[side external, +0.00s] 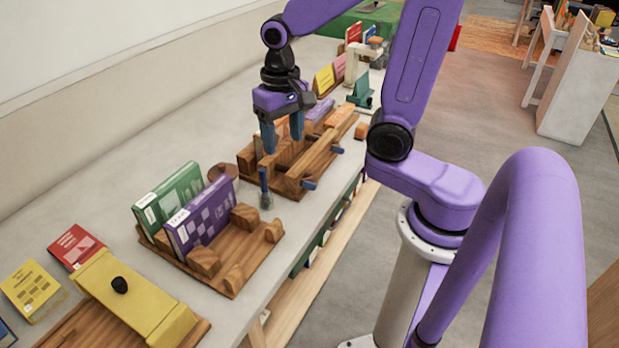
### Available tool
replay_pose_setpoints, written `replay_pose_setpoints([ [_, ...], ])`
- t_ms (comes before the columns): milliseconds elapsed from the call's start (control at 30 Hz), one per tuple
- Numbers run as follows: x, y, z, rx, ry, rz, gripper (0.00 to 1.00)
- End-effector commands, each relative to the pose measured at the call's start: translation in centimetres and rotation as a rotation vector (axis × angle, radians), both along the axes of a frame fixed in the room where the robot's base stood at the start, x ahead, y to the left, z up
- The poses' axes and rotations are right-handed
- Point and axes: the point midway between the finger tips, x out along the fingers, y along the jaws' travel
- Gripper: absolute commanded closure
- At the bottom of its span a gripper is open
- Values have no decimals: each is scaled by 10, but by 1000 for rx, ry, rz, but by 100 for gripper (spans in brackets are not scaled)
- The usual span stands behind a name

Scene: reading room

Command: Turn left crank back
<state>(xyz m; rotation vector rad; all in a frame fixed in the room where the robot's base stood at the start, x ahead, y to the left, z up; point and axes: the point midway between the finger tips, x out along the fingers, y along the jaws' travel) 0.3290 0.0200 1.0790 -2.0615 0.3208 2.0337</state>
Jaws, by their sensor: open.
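A wooden press-like stand (318,160) with blue-tipped parts sits on the bench in the middle of the view. A blue upright handle (264,180) with a grey lower end stands at its near left end; it looks like the left crank, but I cannot be sure. Two more blue ends, one at the front (309,184) and one further right (337,150), stick out from the front side. My gripper (283,138) points down above the stand's left part, its two blue fingers apart with nothing seen between them. Whether a finger touches the wood cannot be told.
A wooden rack (233,258) with a green book (168,200) and a purple book (200,216) stands to the near left. A yellow block (135,297) with a black knob is nearer. More books and a green holder (362,90) lie beyond. The wall runs behind the bench.

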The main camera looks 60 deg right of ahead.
Motion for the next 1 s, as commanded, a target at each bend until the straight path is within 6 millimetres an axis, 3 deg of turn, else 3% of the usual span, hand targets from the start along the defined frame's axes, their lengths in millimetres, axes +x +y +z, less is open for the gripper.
replay_pose_setpoints([
  [467, 16, -35, 2, 2, 8, -579, 38],
  [1000, -8, -76, 3, 5, 15, -1172, 38],
])
